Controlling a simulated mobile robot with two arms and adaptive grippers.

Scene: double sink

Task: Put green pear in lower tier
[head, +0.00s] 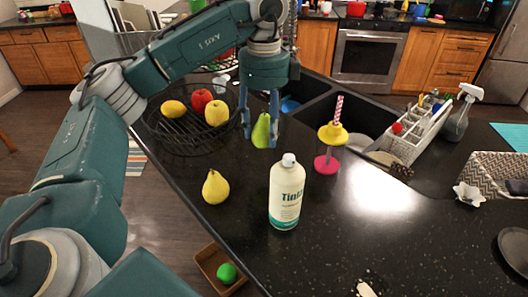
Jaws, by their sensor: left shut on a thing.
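My left gripper (261,134) points down with its fingers on either side of the green pear (261,131), shut on it. The pear is upright, close to the counter; I cannot tell whether it touches. The lower tier (171,149) is a black wire basket to the left of the gripper. It holds a yellow fruit, a red apple and a yellowish apple. My left arm hides part of the stand above, where an upper tier (215,68) partly shows. My right gripper is not in view.
A yellow pear (215,188) and a white bottle (286,193) stand on the black counter. A yellow-topped tumbler (331,148) stands right of the green pear. The double sink (345,110) lies behind. A grey caddy (411,137) is at right. The counter's front edge is at left.

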